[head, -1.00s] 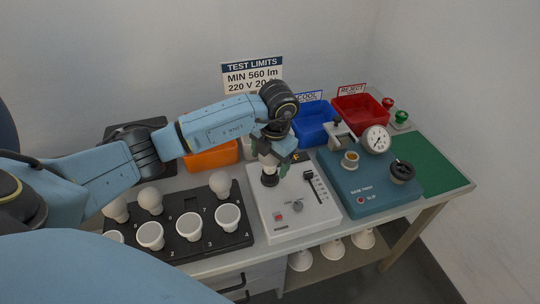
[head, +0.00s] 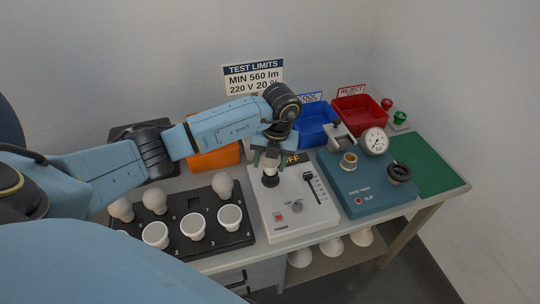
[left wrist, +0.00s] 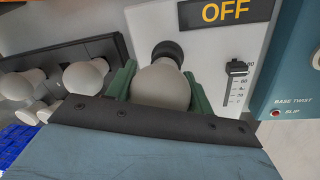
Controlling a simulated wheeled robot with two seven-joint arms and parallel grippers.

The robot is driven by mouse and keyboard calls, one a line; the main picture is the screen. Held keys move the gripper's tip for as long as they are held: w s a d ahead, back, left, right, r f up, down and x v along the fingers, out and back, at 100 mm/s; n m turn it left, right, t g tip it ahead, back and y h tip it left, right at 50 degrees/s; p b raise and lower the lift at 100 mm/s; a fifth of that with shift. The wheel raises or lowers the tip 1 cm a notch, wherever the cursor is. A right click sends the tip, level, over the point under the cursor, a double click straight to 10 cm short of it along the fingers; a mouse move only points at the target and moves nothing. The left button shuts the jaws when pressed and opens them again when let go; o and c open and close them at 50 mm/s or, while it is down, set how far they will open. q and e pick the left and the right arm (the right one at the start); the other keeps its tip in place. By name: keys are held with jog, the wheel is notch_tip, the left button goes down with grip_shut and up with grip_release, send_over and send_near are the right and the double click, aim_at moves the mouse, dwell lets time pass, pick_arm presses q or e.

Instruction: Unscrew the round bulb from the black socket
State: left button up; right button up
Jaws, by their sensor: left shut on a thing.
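The round bulb (left wrist: 163,88) is white and sits between the green fingers of my left gripper (left wrist: 160,86) in the left wrist view. The gripper is shut on it. The black socket (left wrist: 168,52) is at the bulb's far end, in line with it; I cannot tell how far the thread is in. In the head view, the gripper (head: 269,155) is above the socket (head: 270,180) on the white tester (head: 290,215), and the bulb (head: 269,169) shows partly below the fingers. My right gripper is not in view.
A black tray (head: 213,245) with several bulbs stands left of the tester. The teal base twist device (head: 365,190) is at its right. Orange (head: 215,158), blue (head: 316,126) and red (head: 360,116) bins stand behind. The tester's display (left wrist: 225,11) reads OFF.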

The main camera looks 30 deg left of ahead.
pick_arm(q)
jog(key=n+p, duration=0.1)
jog(key=n, duration=0.1)
jog(key=n+p, duration=0.1)
jog(key=n, duration=0.1)
jog(key=n+p, duration=0.1)
jog(key=n, duration=0.1)
jog(key=shift+d+r+g+h, duration=0.1)
jog(key=shift+r+g+h, duration=0.15)
jog(key=shift+g+h, duration=0.05)
jog(key=n+h+p, duration=0.1)
jog(key=n+p, duration=0.3)
jog(key=n, duration=0.3)
jog(key=shift+s+n+p, duration=0.1)
jog(key=shift+n+p, duration=0.25)
jog(key=shift+n, duration=0.05)
jog(key=shift+n+p, duration=0.4)
jog(key=shift+n, duration=0.5)
jog(key=shift+f, duration=0.2)
jog(key=o, duration=0.8)
jog(key=shift+o, duration=0.2)
